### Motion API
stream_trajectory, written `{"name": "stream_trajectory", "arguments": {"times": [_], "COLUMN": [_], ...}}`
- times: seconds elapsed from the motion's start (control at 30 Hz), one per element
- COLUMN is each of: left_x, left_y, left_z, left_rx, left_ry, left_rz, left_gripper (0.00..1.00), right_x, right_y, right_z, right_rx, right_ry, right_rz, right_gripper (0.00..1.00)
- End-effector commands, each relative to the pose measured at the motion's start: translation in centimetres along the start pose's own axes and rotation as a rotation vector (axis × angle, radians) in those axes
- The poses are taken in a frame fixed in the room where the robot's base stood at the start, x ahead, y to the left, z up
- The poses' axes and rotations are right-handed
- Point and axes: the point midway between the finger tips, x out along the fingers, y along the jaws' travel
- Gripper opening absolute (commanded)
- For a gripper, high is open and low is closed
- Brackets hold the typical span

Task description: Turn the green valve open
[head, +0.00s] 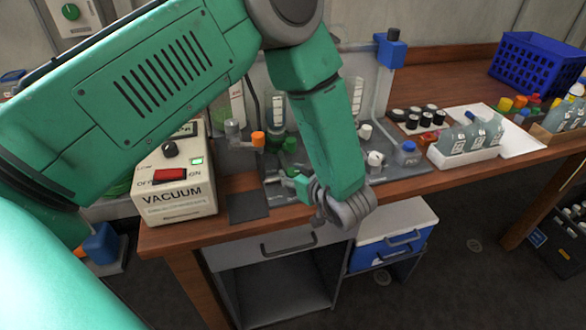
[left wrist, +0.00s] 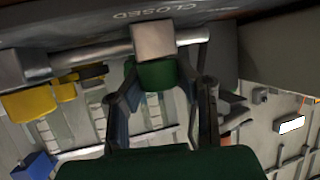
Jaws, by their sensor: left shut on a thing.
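The green valve (left wrist: 157,75) shows in the left wrist view as a green handle below a grey metal block on a horizontal pipe. My left gripper (left wrist: 158,72) has one finger on each side of it and is shut on it. In the head view my left arm reaches across the bench, and my left gripper (head: 297,184) is small and partly hidden by the wrist. A green part (head: 290,145) shows just behind it. How far the valve is turned cannot be told. My right gripper is not in view.
A vacuum box (head: 178,175) stands left of the gripper, with an orange valve (head: 258,139) nearby. Bottles (head: 452,141) in a white tray, a blue-capped bottle (head: 407,153) and a blue crate (head: 538,66) stand to the right. In the wrist view, a plate (left wrist: 120,15) lettered "CLOSED" lies above the pipe.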

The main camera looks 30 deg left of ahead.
Motion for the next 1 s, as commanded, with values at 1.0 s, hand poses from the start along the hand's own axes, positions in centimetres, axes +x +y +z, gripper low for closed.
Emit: {"name": "stream_trajectory", "arguments": {"times": [1.0], "left_x": [-0.09], "left_y": [0.09], "left_z": [0.29], "left_rx": [-0.082], "left_ry": [-0.001], "left_rz": [-0.197], "left_gripper": [0.36], "right_x": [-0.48], "right_y": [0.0], "right_z": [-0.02], "right_rx": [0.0], "right_ry": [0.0], "right_rz": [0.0], "right_gripper": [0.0]}}
